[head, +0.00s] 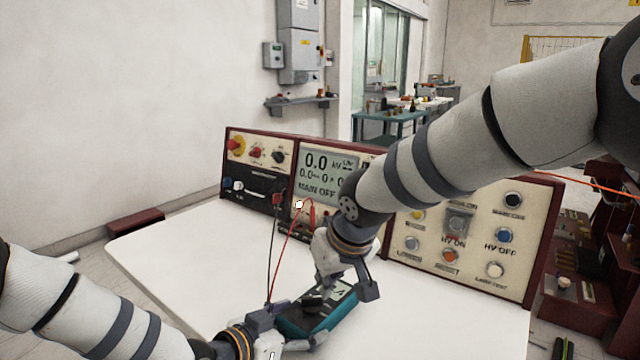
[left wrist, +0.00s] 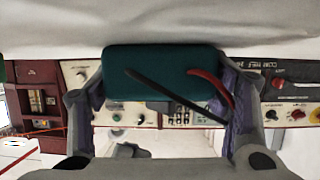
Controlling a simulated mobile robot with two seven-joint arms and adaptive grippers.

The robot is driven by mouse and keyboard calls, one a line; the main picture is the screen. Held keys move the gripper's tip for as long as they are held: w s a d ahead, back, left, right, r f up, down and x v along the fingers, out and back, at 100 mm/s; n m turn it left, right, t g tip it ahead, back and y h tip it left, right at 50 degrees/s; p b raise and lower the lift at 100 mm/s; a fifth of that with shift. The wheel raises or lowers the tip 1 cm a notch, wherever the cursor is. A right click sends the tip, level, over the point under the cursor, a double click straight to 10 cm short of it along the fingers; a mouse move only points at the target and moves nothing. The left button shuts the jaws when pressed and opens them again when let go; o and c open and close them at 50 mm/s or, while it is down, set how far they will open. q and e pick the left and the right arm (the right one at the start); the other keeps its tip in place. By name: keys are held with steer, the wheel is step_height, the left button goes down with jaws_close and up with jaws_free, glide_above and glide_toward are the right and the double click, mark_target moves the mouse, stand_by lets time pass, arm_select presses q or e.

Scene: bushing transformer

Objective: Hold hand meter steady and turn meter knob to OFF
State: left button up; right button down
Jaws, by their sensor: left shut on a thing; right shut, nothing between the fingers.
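The hand meter (head: 318,324) is a teal-edged dark box lying low over the front of the white table. My left gripper (head: 288,338) is shut on it from the lower left. In the left wrist view the teal meter (left wrist: 150,62) sits between the two finger pads, with a black and a red lead crossing it. My right gripper (head: 342,292) is shut and empty, pointing down right above the meter's face. The meter's knob is largely hidden by the right gripper, so its setting cannot be read.
A wide control console (head: 470,235) with buttons and a display reading "MAIN OFF" (head: 318,170) stands behind the meter. Red and black leads (head: 283,245) run from the console to the meter. The white table (head: 190,255) is clear to the left.

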steer(key=shift+r, duration=0.5)
arm_select(q)
steer(key=o, duration=1.6)
steer(key=shift+o, duration=0.2)
